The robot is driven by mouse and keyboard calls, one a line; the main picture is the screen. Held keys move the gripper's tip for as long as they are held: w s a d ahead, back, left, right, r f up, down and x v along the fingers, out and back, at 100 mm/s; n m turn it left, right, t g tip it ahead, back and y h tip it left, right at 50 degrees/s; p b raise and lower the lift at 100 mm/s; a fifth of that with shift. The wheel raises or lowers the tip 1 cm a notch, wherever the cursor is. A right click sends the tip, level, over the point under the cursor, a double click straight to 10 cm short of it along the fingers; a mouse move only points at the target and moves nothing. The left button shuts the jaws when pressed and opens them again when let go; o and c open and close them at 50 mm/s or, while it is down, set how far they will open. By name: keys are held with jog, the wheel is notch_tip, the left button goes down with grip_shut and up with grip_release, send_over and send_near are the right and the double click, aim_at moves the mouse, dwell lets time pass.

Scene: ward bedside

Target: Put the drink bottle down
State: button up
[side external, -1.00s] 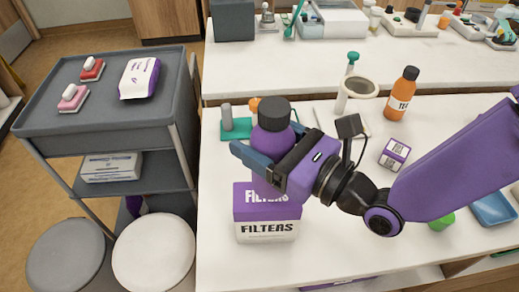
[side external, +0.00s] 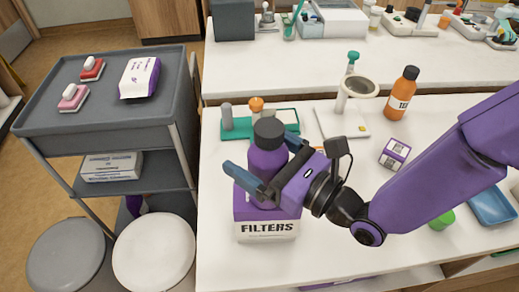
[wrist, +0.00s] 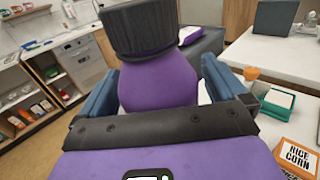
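The drink bottle (side external: 267,160) is purple with a black cap and stands upright in the side view. My gripper (side external: 267,163) has its two blue fingers on either side of the bottle's body and is shut on it. In the wrist view the bottle (wrist: 158,82) fills the space between the fingers of my gripper (wrist: 158,90), with its cap at the top. In the side view the bottle's lower end overlaps the top of a purple and white FILTERS box (side external: 267,229). I cannot tell whether it touches the box.
Behind the bottle is a green tray (side external: 237,128) with an orange-topped item (side external: 256,105). An orange bottle (side external: 402,93) and a small purple box (side external: 394,153) stand to the right. The white table (side external: 228,270) is bare at the front. A RICE CORN box (wrist: 297,157) shows in the wrist view.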

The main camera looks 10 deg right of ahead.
jog(key=shift+r, duration=0.1)
dwell(0.3)
jog(key=shift+s+d, duration=0.15)
jog(key=shift+s, duration=0.05)
jog(key=v, duration=1.1)
jog(key=shift+s+d, duration=0.15)
jog(key=shift+d, duration=0.05)
jog(key=shift+r, duration=0.1)
